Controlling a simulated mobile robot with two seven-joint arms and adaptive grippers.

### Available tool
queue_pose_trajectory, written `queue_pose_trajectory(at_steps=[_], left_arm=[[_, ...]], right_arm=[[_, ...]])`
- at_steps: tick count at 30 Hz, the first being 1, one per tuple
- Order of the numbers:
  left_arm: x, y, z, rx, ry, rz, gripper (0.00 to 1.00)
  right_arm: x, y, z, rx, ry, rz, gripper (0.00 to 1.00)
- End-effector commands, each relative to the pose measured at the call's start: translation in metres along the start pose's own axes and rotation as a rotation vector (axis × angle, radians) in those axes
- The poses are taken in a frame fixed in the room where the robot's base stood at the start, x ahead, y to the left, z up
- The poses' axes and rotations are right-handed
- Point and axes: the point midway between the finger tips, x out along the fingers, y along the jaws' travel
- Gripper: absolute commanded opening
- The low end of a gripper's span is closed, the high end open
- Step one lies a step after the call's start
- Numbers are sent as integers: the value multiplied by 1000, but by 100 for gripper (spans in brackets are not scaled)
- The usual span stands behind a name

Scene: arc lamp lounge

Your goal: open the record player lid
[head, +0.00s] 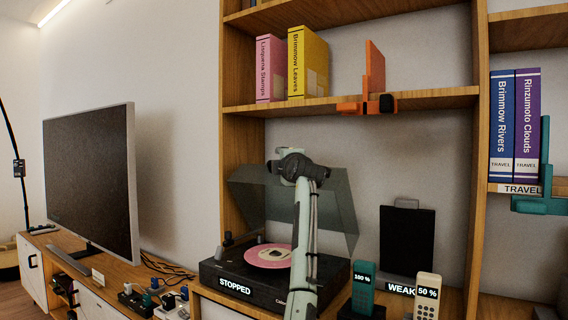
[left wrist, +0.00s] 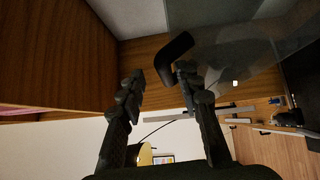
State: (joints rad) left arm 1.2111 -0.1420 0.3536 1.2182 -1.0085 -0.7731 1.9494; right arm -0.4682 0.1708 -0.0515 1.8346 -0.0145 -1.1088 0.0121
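A dark bent bar (left wrist: 177,50), perhaps the lid's handle, lies by the right fingertip; contact is unclear. The lid (left wrist: 245,55) shows beyond it. My right gripper is not in view.
A shelf with a pink book (head: 270,70), a yellow book (head: 308,62) and an orange bookend (head: 374,70) hangs above. A television (head: 90,180) stands left. A teal handset (head: 362,289), a cream handset (head: 427,298) and a dark panel (head: 406,240) stand right of the player.

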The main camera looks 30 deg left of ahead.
Motion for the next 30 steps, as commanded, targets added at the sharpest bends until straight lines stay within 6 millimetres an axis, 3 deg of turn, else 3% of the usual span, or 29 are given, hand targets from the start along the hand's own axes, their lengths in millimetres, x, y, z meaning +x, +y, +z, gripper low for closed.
queue_pose_trajectory(at_steps=[15, 21, 30], left_arm=[[-98, 0, -1, -2, 0, 1, 34], [-113, 2, -2, -2, 1, 3, 34], [-114, 2, -2, 0, 2, 3, 34]], right_arm=[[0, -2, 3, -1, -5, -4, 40], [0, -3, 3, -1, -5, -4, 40], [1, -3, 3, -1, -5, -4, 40]])
